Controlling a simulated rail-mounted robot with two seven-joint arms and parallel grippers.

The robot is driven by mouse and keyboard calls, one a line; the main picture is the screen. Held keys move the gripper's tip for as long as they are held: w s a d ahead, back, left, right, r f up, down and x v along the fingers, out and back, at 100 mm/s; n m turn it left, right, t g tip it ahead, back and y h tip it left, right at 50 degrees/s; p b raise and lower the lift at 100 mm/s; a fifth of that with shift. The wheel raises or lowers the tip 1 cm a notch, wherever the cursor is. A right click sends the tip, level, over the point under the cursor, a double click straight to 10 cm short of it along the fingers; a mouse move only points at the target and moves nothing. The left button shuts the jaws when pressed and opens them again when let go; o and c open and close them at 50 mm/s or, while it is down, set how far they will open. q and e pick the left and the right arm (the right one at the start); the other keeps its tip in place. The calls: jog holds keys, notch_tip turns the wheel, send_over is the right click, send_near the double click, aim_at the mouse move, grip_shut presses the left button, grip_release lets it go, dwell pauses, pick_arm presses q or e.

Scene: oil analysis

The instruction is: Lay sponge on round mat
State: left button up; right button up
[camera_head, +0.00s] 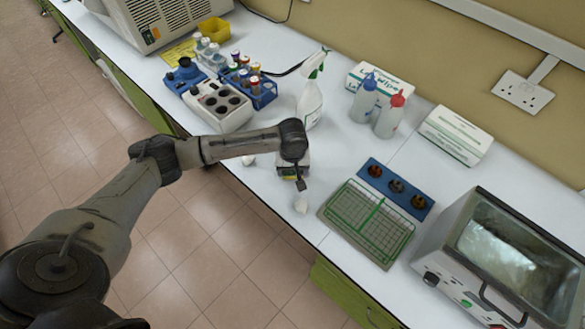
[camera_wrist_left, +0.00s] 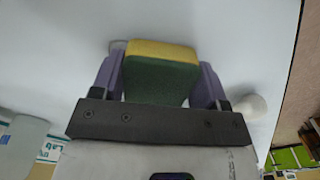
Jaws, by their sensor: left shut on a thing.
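My left gripper (camera_head: 300,183) is shut on a sponge, yellow on one side and dark green on the other. In the left wrist view the sponge (camera_wrist_left: 160,72) sits between the two purple fingers of the left gripper (camera_wrist_left: 160,78). In the head view the sponge is mostly hidden by my wrist, over the white bench near its front edge. I cannot make out a round mat in either view. My right gripper is not in view.
Small white objects (camera_head: 301,206) (camera_head: 248,160) lie near the gripper. A spray bottle (camera_head: 310,103) stands behind it. A green wire rack (camera_head: 368,222), a blue holder (camera_head: 396,188) and an oven-like machine (camera_head: 500,260) are to the right. Blue tube racks (camera_head: 262,97) are at left.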

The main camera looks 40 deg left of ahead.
pick_arm(q)
jog(key=o, duration=0.9)
jog(key=shift+f, duration=0.1)
jog(key=shift+r, duration=0.35)
notch_tip(320, 180, up, 10)
jog(key=shift+r+p, duration=0.2)
jog(key=shift+p, duration=0.8)
jog(key=shift+o, duration=0.5)
jog(key=shift+r, duration=0.6)
